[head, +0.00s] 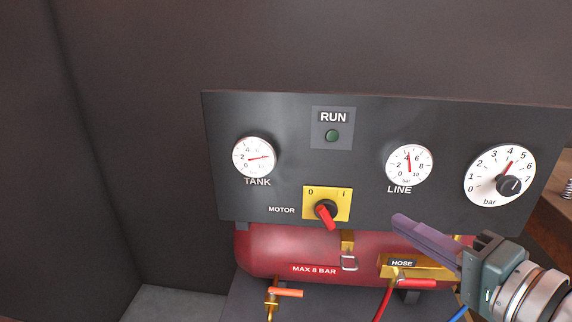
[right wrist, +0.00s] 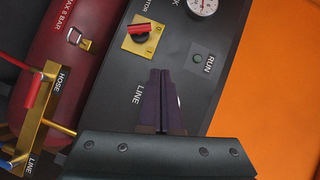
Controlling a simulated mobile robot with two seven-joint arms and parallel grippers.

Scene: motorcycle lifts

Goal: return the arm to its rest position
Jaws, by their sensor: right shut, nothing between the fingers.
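My right gripper (head: 398,222) comes in from the lower right in the head view, in front of the lower edge of the dark control panel (head: 290,110). Its purple fingers are shut together with nothing between them. In the right wrist view the shut fingers (right wrist: 160,75) point at the panel near the LINE label and partly hide the LINE gauge. I cannot tell how far the fingertips are from the panel. My left gripper is not in view.
The panel carries a TANK gauge (head: 254,157), a LINE gauge (head: 409,165), a bar dial (head: 500,175), a green RUN lamp (head: 332,135) and a red MOTOR knob (head: 326,213). Below are a red tank (head: 275,247), an orange-handled valve (head: 286,293) and the red HOSE lever (head: 417,283).

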